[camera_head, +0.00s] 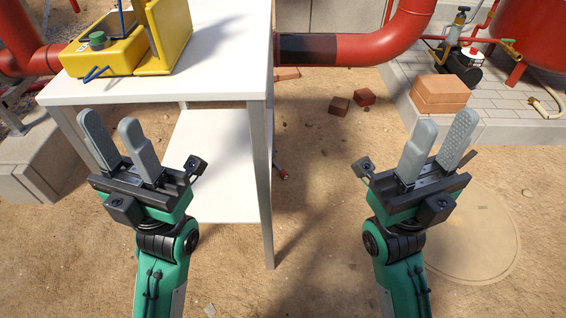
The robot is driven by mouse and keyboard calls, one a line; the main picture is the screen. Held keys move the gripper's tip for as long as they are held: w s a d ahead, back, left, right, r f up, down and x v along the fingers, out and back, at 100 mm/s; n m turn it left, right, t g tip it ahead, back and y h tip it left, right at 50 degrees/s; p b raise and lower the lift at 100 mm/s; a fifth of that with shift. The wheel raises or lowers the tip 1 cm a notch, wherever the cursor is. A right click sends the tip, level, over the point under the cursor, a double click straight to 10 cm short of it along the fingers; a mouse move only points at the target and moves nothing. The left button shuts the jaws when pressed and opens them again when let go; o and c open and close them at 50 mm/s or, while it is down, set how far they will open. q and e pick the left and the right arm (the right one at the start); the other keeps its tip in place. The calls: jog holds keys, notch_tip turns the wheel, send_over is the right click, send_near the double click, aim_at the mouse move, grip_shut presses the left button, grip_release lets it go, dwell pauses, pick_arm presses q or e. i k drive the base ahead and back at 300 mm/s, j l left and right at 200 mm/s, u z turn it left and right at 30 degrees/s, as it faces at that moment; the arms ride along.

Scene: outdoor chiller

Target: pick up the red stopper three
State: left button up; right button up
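No object in view is clearly the red stopper three. A small item with a red end (282,173) lies low beside the white table's right leg. It is too small and partly hidden to identify. My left gripper (107,122) is open and empty, in front of the white table's left part. My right gripper (445,120) is open and empty, over the sandy ground at the right. Neither gripper touches any object.
The white table (220,65) with a lower shelf (215,150) carries a yellow case (110,55). Red pipes (395,40) run behind. Bricks (438,95) sit on a paved slab at the right; brick pieces (364,96) lie on the sand. The middle ground is mostly clear.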

aim_at(283, 173)
jog(key=i+l+z, duration=0.2)
jog(key=z, duration=0.15)
jog(key=i+l+z, duration=0.25)
jog(key=l+z, duration=0.15)
jog(key=i+l+z, duration=0.2)
jog(key=z, duration=0.15)
jog(key=i+l+z, duration=0.15)
jog(key=i, duration=0.2)
jog(key=i+z, duration=0.15)
jog(key=i, duration=0.25)
jog(key=i+u, duration=0.25)
jog(key=u, duration=0.15)
jog(key=i+u, duration=0.35)
jog(key=i+l+u, duration=0.1)
jog(key=u, duration=0.3)
jog(key=i+j+u, duration=0.1)
jog(key=i+u, duration=0.25)
jog(key=i+j+u, duration=0.1)
jog(key=u, duration=0.2)
jog(key=i+u, duration=0.35)
jog(key=k+l, duration=0.05)
